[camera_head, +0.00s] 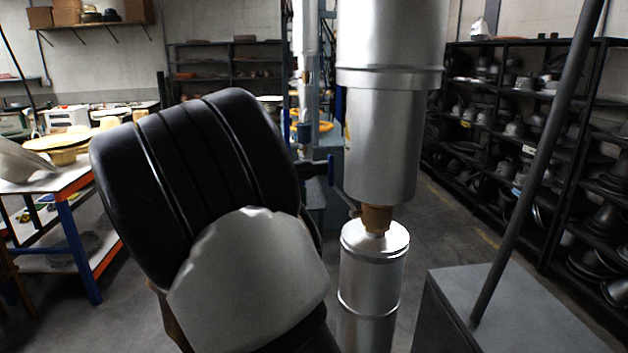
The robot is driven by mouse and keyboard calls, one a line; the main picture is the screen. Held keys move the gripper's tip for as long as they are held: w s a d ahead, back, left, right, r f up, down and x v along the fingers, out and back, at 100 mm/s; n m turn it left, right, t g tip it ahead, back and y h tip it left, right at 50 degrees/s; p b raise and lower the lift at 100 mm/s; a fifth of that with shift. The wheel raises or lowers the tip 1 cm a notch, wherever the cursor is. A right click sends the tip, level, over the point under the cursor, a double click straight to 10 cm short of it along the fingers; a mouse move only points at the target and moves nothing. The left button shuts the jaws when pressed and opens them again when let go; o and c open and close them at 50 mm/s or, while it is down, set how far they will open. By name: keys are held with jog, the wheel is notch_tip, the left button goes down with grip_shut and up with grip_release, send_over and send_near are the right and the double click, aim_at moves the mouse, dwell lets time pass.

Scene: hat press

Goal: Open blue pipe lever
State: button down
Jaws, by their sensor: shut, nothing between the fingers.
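A small blue lever (331,170) stands upright at the end of a short dark pipe fitting (314,169), just left of the large silver cylinder near the middle of the view. My black and grey arm fills the left middle of the view, close to the camera, and its edge comes close to the fitting in the picture. It hides part of what lies behind it. My gripper cannot be made out; whether it touches the lever cannot be told.
A large silver press cylinder (390,110) hangs above a shorter silver post (374,262), right of centre. A grey block (500,310) and a slanting dark rod (535,165) are at right. A hat-laden table (85,200) is left; black shelves (500,110) line the right.

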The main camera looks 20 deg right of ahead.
jog(key=shift+s+a+r, duration=0.15)
jog(key=shift+s, duration=0.4)
dwell(0.4)
